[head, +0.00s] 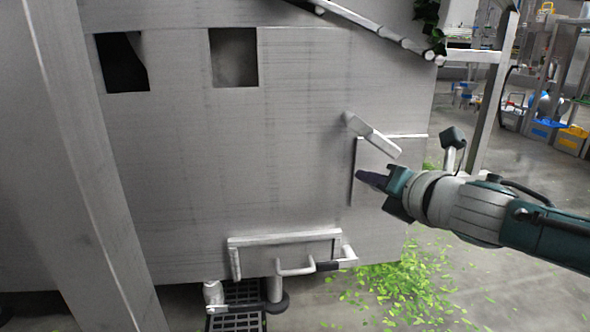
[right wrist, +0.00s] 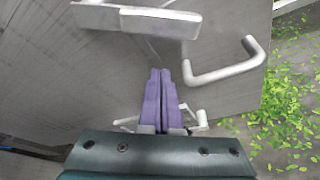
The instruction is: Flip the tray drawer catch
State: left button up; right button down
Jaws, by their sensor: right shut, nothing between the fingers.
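The tray drawer (head: 285,240) is a framed front low on the grey steel housing, with a pale bar handle (head: 296,271) on it. A short lever with a dark grip (head: 337,265), which looks like the catch, sits at the drawer's right end. My right gripper (head: 362,176) is shut and empty, above and to the right of the drawer, in front of a side panel. In the right wrist view its purple fingers (right wrist: 164,75) are together, with pale fittings partly hidden behind them. My left gripper is not in view.
A flat pale lever (head: 372,134) sticks out just above my right gripper; it also shows in the right wrist view (right wrist: 160,21). A U-shaped handle (right wrist: 228,72) is to the fingers' right there. Green leaves (head: 400,290) litter the floor. A black grate (head: 238,298) is below the drawer.

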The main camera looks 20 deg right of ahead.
aim_at(371, 135)
jog(key=shift+s+d+r+p, duration=0.1)
jog(key=shift+d+r+p, duration=0.25)
jog(key=shift+r, duration=0.25)
jog(key=shift+s+d+r+p, duration=0.1)
jog(key=shift+d+r+p, duration=0.1)
jog(key=shift+d+r, duration=0.3)
jog(key=shift+s+d+r, duration=0.15)
jog(key=shift+d+r, duration=0.1)
jog(key=shift+r, duration=0.3)
jog(key=shift+d+r+n+p, duration=0.2)
jog(key=shift+n+p, duration=0.1)
jog(key=shift+p, duration=0.35)
